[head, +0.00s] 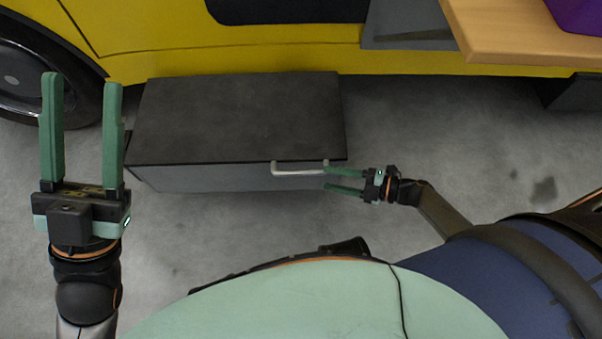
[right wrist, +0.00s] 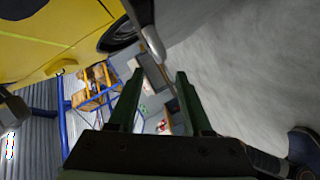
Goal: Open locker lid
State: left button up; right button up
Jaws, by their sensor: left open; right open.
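The locker (head: 225,178) is a low grey box on the floor beside the yellow vehicle, with a dark flat lid (head: 235,115) that lies shut. A pale bar handle (head: 295,170) is at the right part of the lid's front edge. My right gripper (head: 326,176) is open at the handle's right end, its upper finger overlapping that end in the head view; contact is unclear. The right wrist view shows the handle (right wrist: 152,38) just beyond the open fingers (right wrist: 160,72). My left gripper (head: 82,82) is open and empty, left of the locker.
The yellow vehicle (head: 290,50) stands behind the locker, with a wheel (head: 25,80) at the left. A wooden tabletop (head: 510,40) with a purple object (head: 575,14) is at the upper right. Grey floor (head: 440,125) is clear right of the locker.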

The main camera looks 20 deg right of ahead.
aim_at(301, 173)
jog(key=b+x, duration=0.2)
jog(key=x, duration=0.7)
jog(key=shift+w+a+f, duration=0.1)
jog(key=shift+c, duration=0.4)
grip_shut()
dwell(0.7)
